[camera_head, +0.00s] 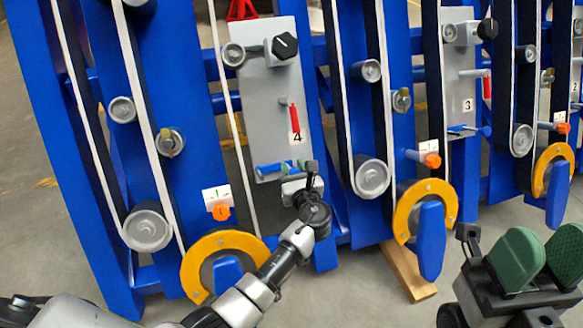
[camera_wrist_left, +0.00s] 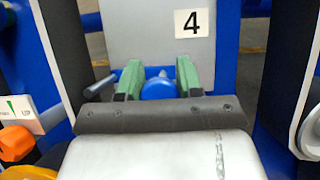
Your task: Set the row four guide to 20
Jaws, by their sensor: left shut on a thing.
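The row four plate (camera_head: 262,110) is a grey panel marked 4, with a black knob (camera_head: 285,46) at its top and a red-handled lever (camera_head: 296,118) above the number. A blue guide handle (camera_head: 272,169) sticks out near its lower edge. My left gripper (camera_head: 294,166) is at this handle. In the left wrist view its green fingers (camera_wrist_left: 159,80) stand on either side of the round blue handle end (camera_wrist_left: 158,89), shut on it. The number 4 label (camera_wrist_left: 191,22) is above. No guide scale is readable. My right gripper (camera_head: 544,252) is open and empty at lower right.
Blue uprights, belts and grey rollers (camera_head: 373,177) flank the plate. Orange knobs (camera_head: 221,212) and yellow wheel rims (camera_head: 208,257) stand low on each row. The row three plate (camera_head: 461,90) is to the right. Bare floor shows in front.

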